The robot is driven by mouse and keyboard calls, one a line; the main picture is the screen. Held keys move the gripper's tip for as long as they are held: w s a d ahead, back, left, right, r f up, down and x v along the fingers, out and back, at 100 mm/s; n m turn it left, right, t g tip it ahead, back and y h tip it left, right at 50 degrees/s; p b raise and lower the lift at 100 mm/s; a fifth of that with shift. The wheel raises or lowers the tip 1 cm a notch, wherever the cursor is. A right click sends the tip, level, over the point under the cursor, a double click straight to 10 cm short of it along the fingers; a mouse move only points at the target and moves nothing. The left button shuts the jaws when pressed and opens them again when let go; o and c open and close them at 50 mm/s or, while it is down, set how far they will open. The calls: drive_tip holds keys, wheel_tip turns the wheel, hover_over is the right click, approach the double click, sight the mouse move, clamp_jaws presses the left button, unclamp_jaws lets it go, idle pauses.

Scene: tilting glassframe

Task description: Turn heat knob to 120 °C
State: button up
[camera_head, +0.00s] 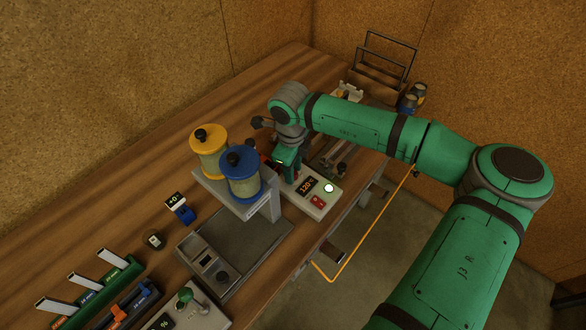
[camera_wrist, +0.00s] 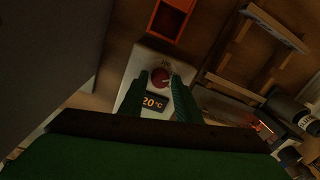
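The heat unit (camera_head: 318,208) is a pale box on the bench. The red round heat knob (camera_wrist: 160,77) sits between my gripper's green fingertips (camera_wrist: 160,76). A small gap seems to show on each side of it, so the fingers look open around the knob. In the head view my gripper (camera_head: 287,163) hangs over the unit's far end and hides the knob.
A stand with a yellow-capped spool (camera_head: 208,150) and a blue-capped spool (camera_head: 241,172) is close left of my gripper. An orange tray (camera_wrist: 170,20) lies beyond the knob.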

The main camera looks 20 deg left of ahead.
wheel_tip(320, 180, up, 11)
drive_tip(key=shift+s, duration=0.3)
drive_tip(key=shift+f, duration=0.1)
idle(0.5)
